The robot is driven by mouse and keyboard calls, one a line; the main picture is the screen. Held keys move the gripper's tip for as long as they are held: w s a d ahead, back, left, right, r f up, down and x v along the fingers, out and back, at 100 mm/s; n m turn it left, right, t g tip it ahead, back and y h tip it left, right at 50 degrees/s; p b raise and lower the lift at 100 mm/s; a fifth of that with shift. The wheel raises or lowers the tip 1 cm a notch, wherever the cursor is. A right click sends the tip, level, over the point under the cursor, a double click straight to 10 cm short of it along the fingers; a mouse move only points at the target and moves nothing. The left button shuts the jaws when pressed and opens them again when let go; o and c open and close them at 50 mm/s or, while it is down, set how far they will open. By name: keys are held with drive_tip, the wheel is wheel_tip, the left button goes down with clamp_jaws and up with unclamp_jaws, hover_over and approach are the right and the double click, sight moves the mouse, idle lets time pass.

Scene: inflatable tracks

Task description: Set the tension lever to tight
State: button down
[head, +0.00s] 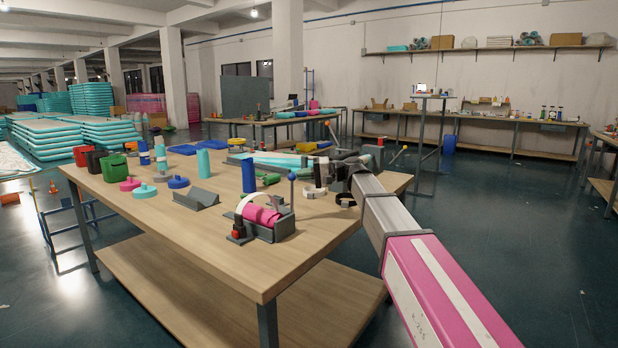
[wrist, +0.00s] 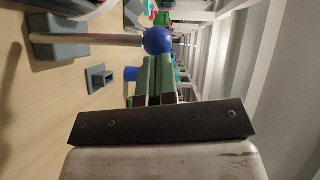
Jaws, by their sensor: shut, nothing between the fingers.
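A lever with a blue ball knob (head: 292,177) stands upright at the right end of a grey fixture (head: 284,226) on the wooden table. The fixture holds a pink roll (head: 262,214). No tight or loose marking is readable. In the wrist view, the blue ball knob (wrist: 158,40) sits at the end of a pale rod (wrist: 115,40) rising from a grey base (wrist: 58,37). My gripper (wrist: 155,60) has its green fingers together and empty, with the ball just ahead of the fingertips. Whether they touch is unclear. In the head view the fingers are hard to make out.
The table's front strip (head: 180,235) is clear.

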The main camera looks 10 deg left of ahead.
drive_tip(key=s+n, duration=0.1)
drive_tip(key=s, duration=0.1)
drive_tip(key=s+a+n+t+h, duration=0.1)
drive_tip(key=s, duration=0.1)
drive_tip(key=s+a+n+h, duration=0.1)
drive_tip(key=s, duration=0.1)
drive_tip(key=shift+s+a+t, duration=0.15)
drive_tip(key=shift+a+t, duration=0.1)
drive_tip(key=shift+t, duration=0.15)
drive_tip(key=shift+s+a+f+n+t+h, duration=0.15)
drive_tip(key=shift+s+a+n+h, duration=0.1)
drive_tip(key=shift+s+n, duration=0.15)
drive_tip(key=shift+s+a+f+n+t+h, duration=0.15)
drive_tip(key=shift+s+n+h, duration=0.15)
drive_tip(key=shift+s, duration=0.2)
approach(291, 178)
drive_tip(key=s+d+r, duration=0.2)
drive_tip(key=shift+r, duration=0.25)
drive_tip(key=shift+w, duration=0.1)
